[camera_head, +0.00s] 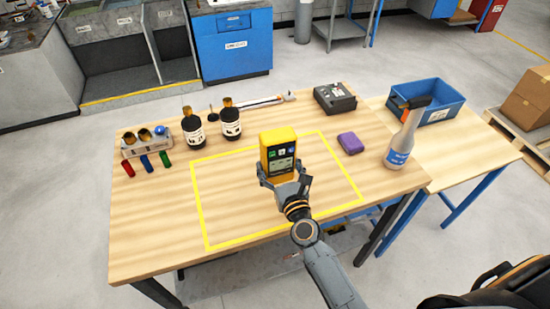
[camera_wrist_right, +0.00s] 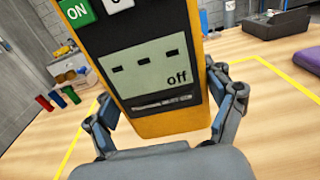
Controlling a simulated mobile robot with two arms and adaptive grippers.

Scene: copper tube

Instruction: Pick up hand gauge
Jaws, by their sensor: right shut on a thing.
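The hand gauge (camera_head: 278,147) is a yellow handheld box with a dark front, buttons and a small display. In the right wrist view the gauge (camera_wrist_right: 150,75) fills the middle, with a green ON button and a display reading "off". My right gripper (camera_head: 281,178) is shut on the lower part of the gauge, one finger at each side, and holds it upright over the yellow-outlined area. The fingers also show in the right wrist view (camera_wrist_right: 165,105). I cannot tell whether the gauge's base touches the table. My left gripper is not in view.
The wooden table (camera_head: 150,230) carries two dark bottles (camera_head: 212,123), a small rack (camera_head: 148,138) and coloured tubes (camera_head: 147,163) at the left. A blue bin (camera_head: 440,95) is beyond.

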